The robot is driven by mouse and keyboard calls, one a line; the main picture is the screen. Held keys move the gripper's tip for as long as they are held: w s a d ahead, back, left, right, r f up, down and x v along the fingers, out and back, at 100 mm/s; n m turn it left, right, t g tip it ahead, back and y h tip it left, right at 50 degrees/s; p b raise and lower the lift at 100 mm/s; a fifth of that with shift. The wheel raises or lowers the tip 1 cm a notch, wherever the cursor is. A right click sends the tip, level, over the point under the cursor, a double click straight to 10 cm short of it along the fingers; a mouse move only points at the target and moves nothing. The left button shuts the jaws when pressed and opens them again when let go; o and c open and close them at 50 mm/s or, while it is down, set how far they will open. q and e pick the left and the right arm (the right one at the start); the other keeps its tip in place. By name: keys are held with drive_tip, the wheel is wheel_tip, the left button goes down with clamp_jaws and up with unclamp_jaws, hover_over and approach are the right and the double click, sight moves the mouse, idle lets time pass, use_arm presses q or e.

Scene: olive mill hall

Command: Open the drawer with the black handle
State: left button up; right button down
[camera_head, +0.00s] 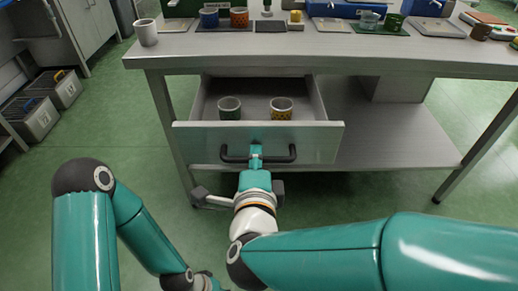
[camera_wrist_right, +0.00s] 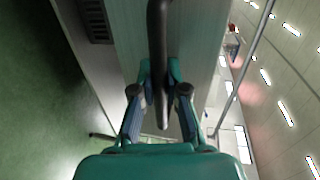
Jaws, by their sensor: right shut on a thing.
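The drawer (camera_head: 190,142) under the steel table stands pulled out, with its inside showing. Its black handle (camera_head: 232,158) runs across the front, and it also shows in the right wrist view (camera_wrist_right: 157,40). My right gripper (camera_head: 256,150) is shut on the middle of the handle. In the right wrist view its two fingers (camera_wrist_right: 160,76) sit on either side of the bar.
A lower shelf (camera_head: 385,140) lies right of the drawer. Grey crates (camera_head: 55,90) stand on the floor at left.

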drive_tip(key=shift+s+f, duration=0.2)
drive_tip(key=shift+s, duration=0.05)
drive_tip(key=c, duration=1.2)
unclamp_jaws()
drive_tip(key=shift+w+r, duration=0.1)
